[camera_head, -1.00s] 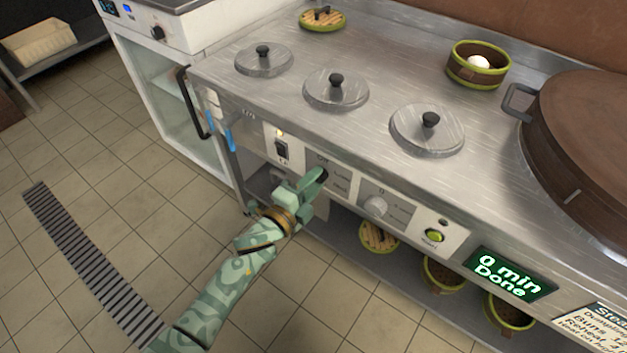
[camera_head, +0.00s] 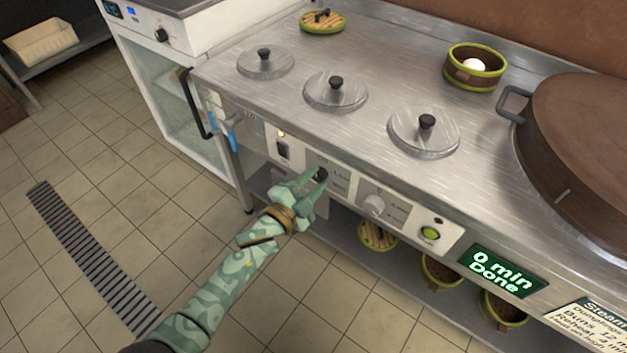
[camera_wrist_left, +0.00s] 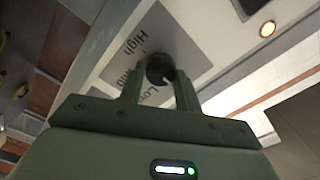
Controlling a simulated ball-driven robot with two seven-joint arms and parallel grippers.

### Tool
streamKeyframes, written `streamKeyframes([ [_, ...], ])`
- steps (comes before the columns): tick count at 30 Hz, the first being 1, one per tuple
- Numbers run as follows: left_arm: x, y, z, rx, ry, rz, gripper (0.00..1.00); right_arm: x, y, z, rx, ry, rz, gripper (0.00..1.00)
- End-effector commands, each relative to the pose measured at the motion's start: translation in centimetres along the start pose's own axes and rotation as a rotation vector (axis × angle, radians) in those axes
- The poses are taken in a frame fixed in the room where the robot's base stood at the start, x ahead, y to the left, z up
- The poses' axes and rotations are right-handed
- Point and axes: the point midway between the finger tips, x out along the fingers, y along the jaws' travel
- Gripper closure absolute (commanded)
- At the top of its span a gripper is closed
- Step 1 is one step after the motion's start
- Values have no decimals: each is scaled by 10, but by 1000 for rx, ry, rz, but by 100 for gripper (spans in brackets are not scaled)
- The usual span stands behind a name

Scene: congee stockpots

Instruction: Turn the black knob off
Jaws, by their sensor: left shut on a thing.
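The black knob (camera_head: 321,174) is on the front control panel of the steel counter, left of a light grey knob (camera_head: 373,205). My left gripper (camera_head: 315,184) reaches it from the front and is shut on it, with the fingers covering part of the knob. In the left wrist view the black knob (camera_wrist_left: 160,69) sits between the two green fingers. Its pale mark points to the lower right in that view, near the word "Low"; "High" is printed farther up the grey label. My right gripper is not in view.
A black rocker switch (camera_head: 283,149) is left of the knob and a green button (camera_head: 431,233) is to the right. A display (camera_head: 503,270) reads "0 min Done". Steamer baskets (camera_head: 440,272) stand on the shelf below. Lidded pots (camera_head: 335,92) are set in the countertop.

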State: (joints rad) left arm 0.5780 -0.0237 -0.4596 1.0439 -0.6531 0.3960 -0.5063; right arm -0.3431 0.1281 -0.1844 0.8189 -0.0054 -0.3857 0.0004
Motion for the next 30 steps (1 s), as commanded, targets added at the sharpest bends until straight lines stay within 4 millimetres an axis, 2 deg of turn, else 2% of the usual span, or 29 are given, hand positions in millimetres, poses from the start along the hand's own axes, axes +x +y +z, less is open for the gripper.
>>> streamKeyframes([
  [7, -1, 1, 2, 1, -5, 2, 90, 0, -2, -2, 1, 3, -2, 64],
  [8, -1, 1, 2, 1, -5, 2, 61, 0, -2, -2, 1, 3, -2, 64],
  [9, -1, 1, 2, 1, -5, 2, 50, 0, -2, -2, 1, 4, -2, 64],
  [10, -1, 1, 2, 1, -4, 2, 45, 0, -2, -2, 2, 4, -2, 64],
  [18, -1, 0, 1, 1, -2, 1, 45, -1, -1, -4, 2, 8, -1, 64],
  [21, -7, -1, 0, 2, -2, 1, 45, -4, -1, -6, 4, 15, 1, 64],
  [24, -23, -3, -1, 2, -3, 0, 45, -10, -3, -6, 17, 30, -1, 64],
  [26, -37, -5, -2, 2, -2, -1, 45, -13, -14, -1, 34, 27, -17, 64],
  [30, -76, -5, -2, 3, -3, 0, 45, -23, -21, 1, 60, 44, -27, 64],
])
